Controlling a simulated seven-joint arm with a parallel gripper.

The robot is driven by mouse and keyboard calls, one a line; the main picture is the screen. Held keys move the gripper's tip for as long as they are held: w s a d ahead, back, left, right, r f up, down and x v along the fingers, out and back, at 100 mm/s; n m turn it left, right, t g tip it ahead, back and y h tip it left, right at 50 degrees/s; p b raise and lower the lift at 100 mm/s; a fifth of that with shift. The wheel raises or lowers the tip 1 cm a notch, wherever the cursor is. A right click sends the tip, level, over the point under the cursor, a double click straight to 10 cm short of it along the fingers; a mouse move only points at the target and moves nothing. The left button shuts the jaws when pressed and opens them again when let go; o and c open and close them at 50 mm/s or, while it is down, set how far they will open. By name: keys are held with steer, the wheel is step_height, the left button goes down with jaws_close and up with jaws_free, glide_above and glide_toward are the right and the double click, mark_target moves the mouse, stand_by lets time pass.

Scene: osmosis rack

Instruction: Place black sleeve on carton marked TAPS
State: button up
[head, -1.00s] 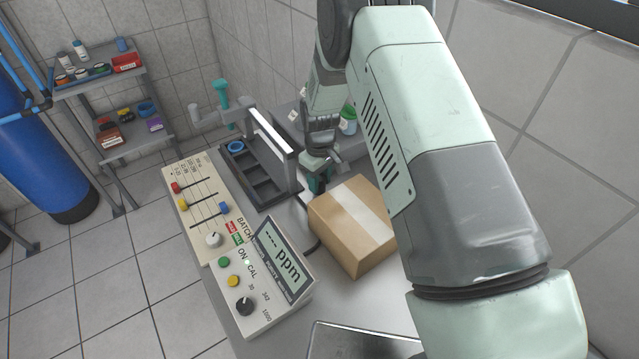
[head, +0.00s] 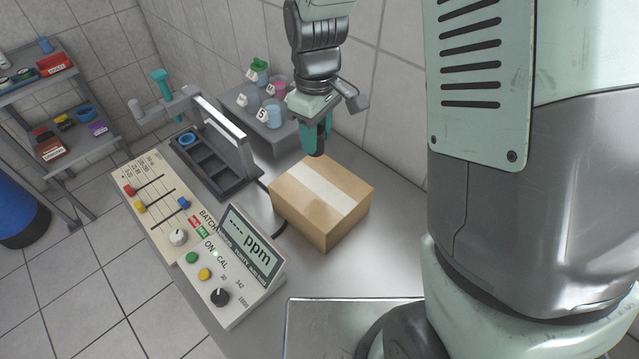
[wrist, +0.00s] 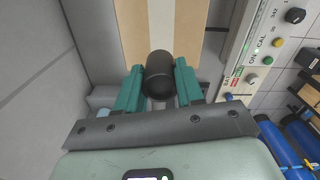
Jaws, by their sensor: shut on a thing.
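The black sleeve (wrist: 159,75) is a short dark cylinder between the teal fingers in the wrist view. My gripper (wrist: 158,88) is shut on it. In the head view my gripper (head: 316,140) points down at the far edge of a brown carton (head: 322,200) with a pale tape strip on top. In the wrist view the carton (wrist: 190,30) lies beyond the sleeve. Whether the sleeve touches the carton I cannot tell. No TAPS marking is readable on the carton faces in view.
A dark slotted rack (head: 215,165) with a grey upright frame stands left of the carton. A control panel with a ppm display (head: 250,245) is at front left. Several small cups stand on a grey ledge (head: 285,135) behind. A metal tray (head: 320,325) lies in front.

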steer(key=f, duration=0.1)
steer(key=s+f, duration=0.1)
steer(key=f, duration=0.1)
steer(key=d+f, duration=0.1)
steer(key=shift+s+f, duration=0.3)
steer(key=shift+f, duration=0.1)
steer(key=shift+w+f, duration=0.1)
steer(key=shift+f, duration=2.15)
steer(key=shift+f, duration=0.1)
steer(key=o, duration=1)
